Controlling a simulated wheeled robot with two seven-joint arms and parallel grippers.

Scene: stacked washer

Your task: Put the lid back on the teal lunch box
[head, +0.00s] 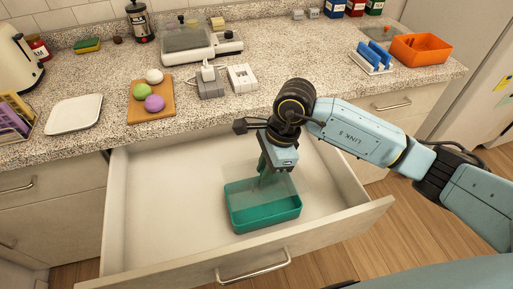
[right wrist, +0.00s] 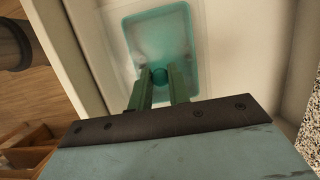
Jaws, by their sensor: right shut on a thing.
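The teal lunch box (head: 266,218) stands in the open drawer, toward its front right. A translucent lid (head: 284,186) with a teal knob is over the box opening. My right gripper (head: 264,172) reaches down from above and is shut on the lid's knob. In the right wrist view, the two green fingers of the gripper (right wrist: 160,78) pinch the round knob (right wrist: 160,75), and the see-through lid (right wrist: 145,40) spreads out beyond it. I cannot tell whether the lid touches the rim all round. My left gripper is not in view.
The drawer (head: 150,215) is pulled out and otherwise empty, with free floor left of the box. The counter above holds a white plate (head: 75,114), a board with several balls (head: 165,113), a kitchen scale (head: 188,42), a blue rack (head: 372,57) and an orange bin (head: 420,49).

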